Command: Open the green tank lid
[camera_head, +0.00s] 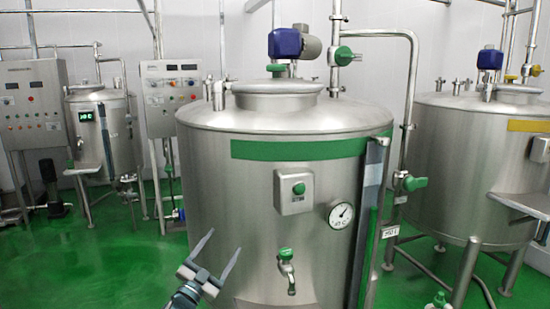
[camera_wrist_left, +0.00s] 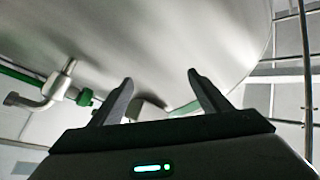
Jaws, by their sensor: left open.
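The green tank (camera_head: 240,210) is a large steel cylinder with a green band (camera_head: 300,148), standing in the middle of the head view. Its round lid (camera_head: 277,88) on top looks closed. My left gripper (camera_head: 222,249) is open and empty, low in front of the tank's lower left side, well below the lid. In the left wrist view, the open fingers (camera_wrist_left: 160,82) point towards the tank's steel wall (camera_wrist_left: 150,40), apart from it as far as I can tell. The lid is not clearly seen in that view. My right gripper is not in view.
A green-handled tap (camera_head: 286,265), a gauge (camera_head: 341,216) and a button box (camera_head: 294,190) stick out from the tank front. A valve pipe (camera_head: 408,100) stands at its right. A yellow-banded tank (camera_head: 455,160) is farther right. Green floor (camera_head: 110,265) is clear at left.

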